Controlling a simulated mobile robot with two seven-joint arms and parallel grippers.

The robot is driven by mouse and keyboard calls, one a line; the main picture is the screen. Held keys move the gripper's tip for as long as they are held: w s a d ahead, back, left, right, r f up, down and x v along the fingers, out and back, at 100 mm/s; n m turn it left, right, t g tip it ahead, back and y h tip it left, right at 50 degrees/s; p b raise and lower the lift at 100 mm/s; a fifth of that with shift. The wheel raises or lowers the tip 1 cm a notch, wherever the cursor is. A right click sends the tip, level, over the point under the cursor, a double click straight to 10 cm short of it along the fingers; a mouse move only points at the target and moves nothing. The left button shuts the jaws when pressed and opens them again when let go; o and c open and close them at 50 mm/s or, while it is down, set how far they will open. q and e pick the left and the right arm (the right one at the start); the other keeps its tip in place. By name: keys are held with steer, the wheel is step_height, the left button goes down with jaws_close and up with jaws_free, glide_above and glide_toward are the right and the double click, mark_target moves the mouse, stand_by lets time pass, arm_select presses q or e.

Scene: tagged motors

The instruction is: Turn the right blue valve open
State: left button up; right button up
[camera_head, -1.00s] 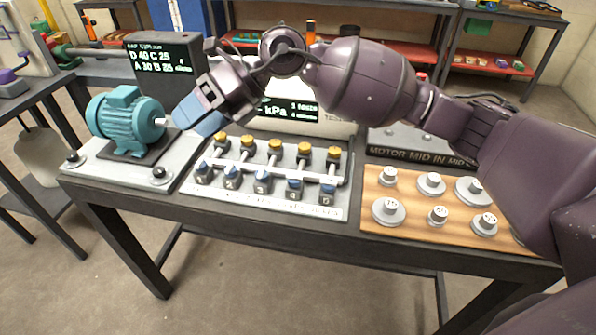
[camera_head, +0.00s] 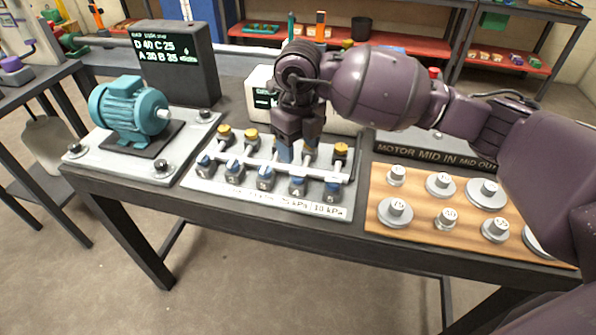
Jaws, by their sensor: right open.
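A pale valve panel (camera_head: 205,186) lies on the workbench, with a front row of small blue valves and a back row of yellow knobs joined by white pipes. The rightmost blue valve (camera_head: 333,189) is at the panel's front right and is in plain view. My right gripper (camera_head: 297,155) points down over the back middle of the panel, behind and left of that valve. Its jaws are open, with bluish pads near the tips. It hides part of the yellow row, and I cannot tell whether it touches anything. My left gripper is out of view.
A teal motor (camera_head: 130,110) stands on a plate at the left. A black display (camera_head: 175,62) and a partly hidden white gauge box (camera_head: 260,98) stand behind. A wooden board (camera_head: 415,216) with several round metal weights is at the right. The bench's front edge is clear.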

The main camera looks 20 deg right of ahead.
mark_target(298, 176)
step_height(298, 176, down, 6)
steer(key=shift+f+b, duration=0.1)
steer(key=shift+b, duration=0.35)
steer(key=shift+f, duration=0.85)
